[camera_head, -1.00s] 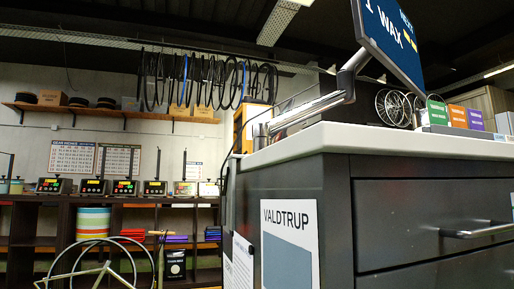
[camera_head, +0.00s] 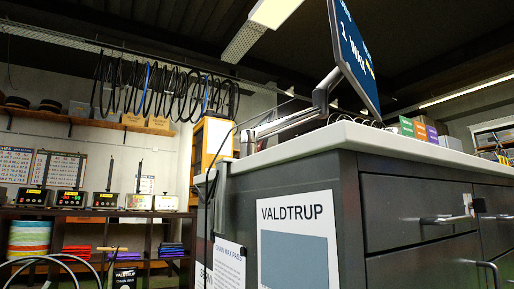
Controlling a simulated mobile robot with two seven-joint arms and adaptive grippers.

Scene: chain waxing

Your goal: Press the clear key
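No key marked clear can be made out. Several small devices with lit displays stand in a row on the dark shelf unit at the left; one is this black device (camera_head: 70,199), and another stands at the far left (camera_head: 34,197). Their buttons are too small to read. A white device (camera_head: 165,203) sits at the right end of the row. A screen (camera_head: 356,58) on a metal arm stands above the grey cabinet, seen at a steep angle, with "WAX" on it. Neither of my grippers is in view.
The grey drawer cabinet (camera_head: 345,205) with a pale worktop fills the right and centre, its corner close to me. Drawer handles (camera_head: 446,220) stick out. Small coloured boxes (camera_head: 420,130) stand on top. A wheel rim shows at lower left. Chains or tyres hang from a rail.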

